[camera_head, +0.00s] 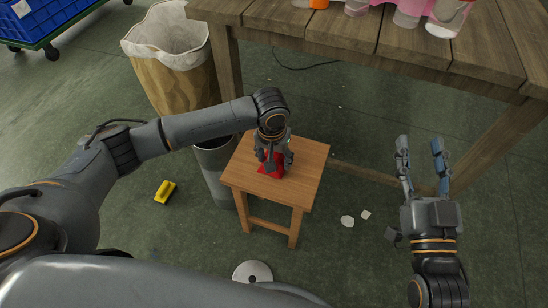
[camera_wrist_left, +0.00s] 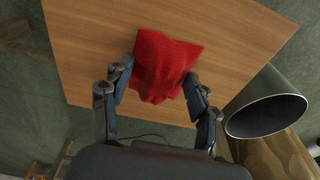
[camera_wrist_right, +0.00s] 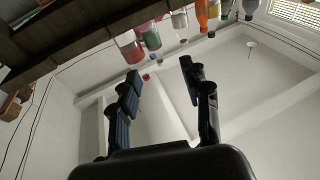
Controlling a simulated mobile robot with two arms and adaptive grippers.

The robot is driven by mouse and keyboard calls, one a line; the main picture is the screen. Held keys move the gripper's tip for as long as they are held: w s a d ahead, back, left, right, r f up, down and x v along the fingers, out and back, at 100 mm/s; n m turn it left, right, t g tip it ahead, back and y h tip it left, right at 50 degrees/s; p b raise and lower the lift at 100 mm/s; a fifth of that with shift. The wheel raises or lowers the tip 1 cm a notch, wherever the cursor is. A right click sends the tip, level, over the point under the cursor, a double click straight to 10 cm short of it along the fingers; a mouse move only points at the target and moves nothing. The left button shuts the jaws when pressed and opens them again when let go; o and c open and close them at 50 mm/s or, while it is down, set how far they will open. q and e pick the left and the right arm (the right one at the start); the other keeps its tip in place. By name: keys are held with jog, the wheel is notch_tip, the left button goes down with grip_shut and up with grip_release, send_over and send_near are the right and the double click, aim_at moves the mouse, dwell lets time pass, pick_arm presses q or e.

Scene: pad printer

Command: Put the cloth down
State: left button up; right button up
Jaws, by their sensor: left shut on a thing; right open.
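The red cloth (camera_head: 271,166) is at the top of a small wooden stool (camera_head: 308,160), mostly covered by my left gripper (camera_head: 274,160) in the head view. In the left wrist view the cloth (camera_wrist_left: 163,65) is bunched between the fingers of my left gripper (camera_wrist_left: 158,92), which is shut on it. The cloth looks to be on or just above the stool top (camera_wrist_left: 235,40); I cannot tell if it bears fully on the wood. My right gripper (camera_head: 420,150) is open and empty, raised in front of the table; its spread fingers show in the right wrist view (camera_wrist_right: 160,80).
A grey metal bin (camera_head: 213,165) stands left of the stool, with a lined wooden bin (camera_head: 180,80) behind it. A wooden table (camera_head: 400,40) with bottles is at the back. A yellow brush-like object (camera_head: 165,192), white scraps (camera_head: 347,221) and a white disc (camera_head: 252,273) lie on the floor.

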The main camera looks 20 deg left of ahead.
jog(key=shift+f, duration=0.1)
pick_arm(q)
jog(key=shift+f, duration=0.1)
jog(key=o, duration=1)
pick_arm(e)
jog(key=shift+f, duration=0.2)
